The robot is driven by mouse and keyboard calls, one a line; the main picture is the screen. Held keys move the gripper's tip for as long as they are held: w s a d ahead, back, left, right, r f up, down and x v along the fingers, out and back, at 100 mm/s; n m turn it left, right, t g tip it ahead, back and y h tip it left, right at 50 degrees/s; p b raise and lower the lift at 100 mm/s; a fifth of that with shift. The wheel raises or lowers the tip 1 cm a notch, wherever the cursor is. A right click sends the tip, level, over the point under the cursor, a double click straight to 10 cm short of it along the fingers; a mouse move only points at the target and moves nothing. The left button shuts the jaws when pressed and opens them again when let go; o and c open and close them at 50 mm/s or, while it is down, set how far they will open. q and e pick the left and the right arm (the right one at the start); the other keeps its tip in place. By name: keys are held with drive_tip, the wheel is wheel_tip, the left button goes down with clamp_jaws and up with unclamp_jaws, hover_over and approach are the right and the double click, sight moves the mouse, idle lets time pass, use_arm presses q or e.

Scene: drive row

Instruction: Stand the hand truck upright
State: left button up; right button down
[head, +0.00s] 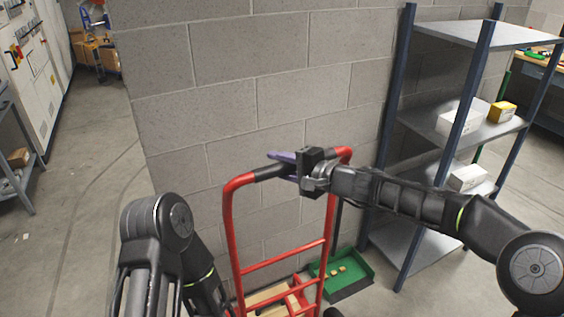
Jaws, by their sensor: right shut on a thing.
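The red hand truck (228,222) is in the middle of the head view, in front of the grey block wall. Its frame rises steeply, with the handle loop at the top; I cannot tell whether it is fully upright or leans a little. My right gripper (294,168) is at the top bar of the handle, shut on it. Its body hides part of the bar. The truck's lower end is partly cut off by the bottom edge. My left arm is at lower left, and its gripper is not seen.
A block wall (210,95) stands close behind the truck. A metal shelf unit (406,130) with boxes is at the right. A green tray (345,291) with small pieces lies on the floor right of the truck. The floor (75,220) at left is open.

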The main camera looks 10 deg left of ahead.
drive_tip(key=shift+d+f, duration=0.1)
drive_tip(key=shift+f, duration=0.7)
drive_tip(key=c, duration=1.4)
unclamp_jaws()
drive_tip(key=shift+c, duration=0.2)
drive_tip(key=o, duration=0.3)
drive_tip(key=shift+w+a+f, duration=0.1)
drive_tip(key=shift+w+a, duration=0.2)
drive_tip(key=shift+o, duration=0.2)
drive_tip(key=shift+r, duration=0.3)
drive_tip(key=shift+d, duration=0.1)
drive_tip(key=b+v, duration=0.2)
drive_tip(key=v, duration=0.5)
drive_tip(key=shift+s+d+b, duration=0.2)
drive_tip(key=shift+d+b, duration=0.05)
drive_tip(key=shift+b, duration=0.1)
drive_tip(key=shift+r, duration=0.15)
